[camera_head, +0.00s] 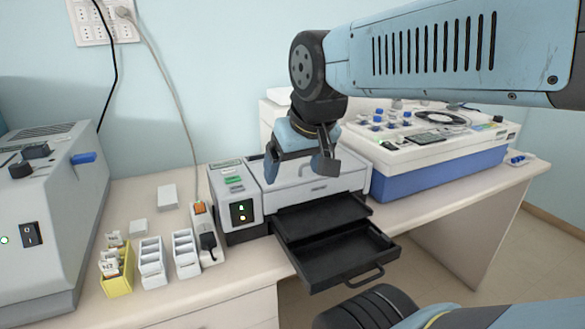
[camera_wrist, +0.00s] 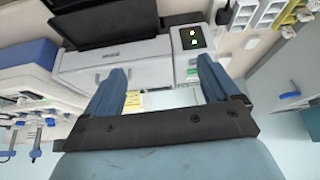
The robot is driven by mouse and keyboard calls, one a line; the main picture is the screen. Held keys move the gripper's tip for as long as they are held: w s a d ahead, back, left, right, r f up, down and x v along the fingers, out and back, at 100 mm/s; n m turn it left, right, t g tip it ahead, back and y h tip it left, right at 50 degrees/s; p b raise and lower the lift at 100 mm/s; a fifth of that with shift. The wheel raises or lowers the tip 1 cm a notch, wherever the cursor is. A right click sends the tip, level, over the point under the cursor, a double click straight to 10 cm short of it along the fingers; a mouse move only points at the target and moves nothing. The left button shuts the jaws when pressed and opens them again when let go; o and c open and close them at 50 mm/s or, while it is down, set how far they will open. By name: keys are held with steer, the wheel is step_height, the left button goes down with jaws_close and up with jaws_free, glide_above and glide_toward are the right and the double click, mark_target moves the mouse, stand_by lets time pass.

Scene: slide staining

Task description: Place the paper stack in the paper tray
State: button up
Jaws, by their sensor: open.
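A grey-white printer (camera_head: 326,183) stands on the bench with two black trays drawn out at its front. The lower paper tray (camera_head: 338,258) looks empty and has a handle; the upper black tray (camera_head: 315,216) sits above it. Black tray parts also show at the top of the wrist view (camera_wrist: 105,27). My gripper (camera_head: 298,167) is open above the printer's top. In the wrist view the open gripper (camera_wrist: 162,70) shows a pale flat surface (camera_wrist: 175,98) with a yellow label (camera_wrist: 133,100) between its fingers. I cannot tell whether this is the paper stack.
A grey machine (camera_head: 45,215) stands at the left. A yellow rack (camera_head: 116,275), white racks (camera_head: 152,262) and a power strip (camera_head: 207,235) lie between it and the printer. A blue-based instrument (camera_head: 440,160) stands right of the printer.

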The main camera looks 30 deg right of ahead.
steer(key=shift+o, duration=0.4)
steer(key=shift+s+d+f, duration=0.1)
steer(key=shift+s+f, duration=0.1)
steer(key=shift+s, duration=0.35)
steer(key=g, duration=0.1)
glide_above(167, 195)
steer(key=s, duration=0.3)
steer(key=f, duration=1.9)
steer(key=shift+w+d+f, duration=0.1)
steer(key=shift+w+f, duration=0.1)
steer(key=shift+w, duration=0.05)
steer(key=shift+x, duration=2.65)
steer(key=shift+w+r, duration=0.1)
steer(key=shift+c, duration=0.3)
